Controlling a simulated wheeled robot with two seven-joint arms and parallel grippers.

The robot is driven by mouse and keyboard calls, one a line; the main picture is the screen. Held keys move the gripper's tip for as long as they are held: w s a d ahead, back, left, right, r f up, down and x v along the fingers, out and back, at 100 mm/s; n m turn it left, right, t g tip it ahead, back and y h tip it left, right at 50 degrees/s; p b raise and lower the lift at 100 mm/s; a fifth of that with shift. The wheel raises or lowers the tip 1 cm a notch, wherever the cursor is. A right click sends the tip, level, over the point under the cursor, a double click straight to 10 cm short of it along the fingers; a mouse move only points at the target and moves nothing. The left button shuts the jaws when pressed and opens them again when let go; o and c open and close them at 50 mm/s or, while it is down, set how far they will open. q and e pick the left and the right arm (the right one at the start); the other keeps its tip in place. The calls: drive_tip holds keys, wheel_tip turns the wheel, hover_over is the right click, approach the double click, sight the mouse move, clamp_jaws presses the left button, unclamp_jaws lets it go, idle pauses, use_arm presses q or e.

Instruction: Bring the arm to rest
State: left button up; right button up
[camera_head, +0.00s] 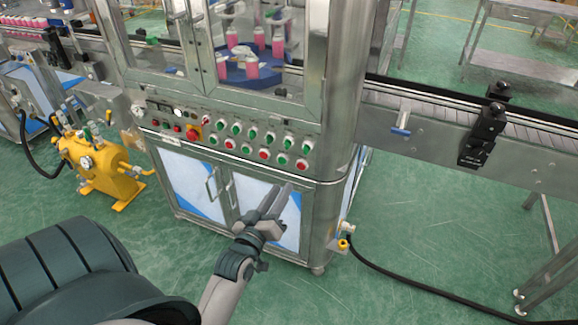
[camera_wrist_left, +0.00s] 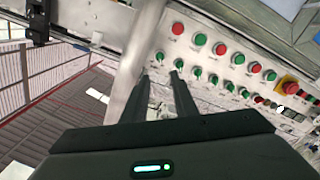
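My left gripper (camera_head: 276,196) is in front of the lower cabinet doors of the crimping machine (camera_head: 240,95) in the head view, pointing up and to the right. In the left wrist view the two dark fingers of my left gripper (camera_wrist_left: 160,82) stand apart with nothing between them. Beyond them is the control panel (camera_wrist_left: 215,60) with red and green buttons and knobs. How far the fingertips are from the panel is hard to tell. My right gripper is in neither view.
A yellow pump unit (camera_head: 98,165) stands on the green floor at the left. A conveyor (camera_head: 440,125) runs off to the right. A black hose (camera_head: 410,285) lies on the floor at the lower right. Pink bottles (camera_head: 252,67) sit behind the machine's glass.

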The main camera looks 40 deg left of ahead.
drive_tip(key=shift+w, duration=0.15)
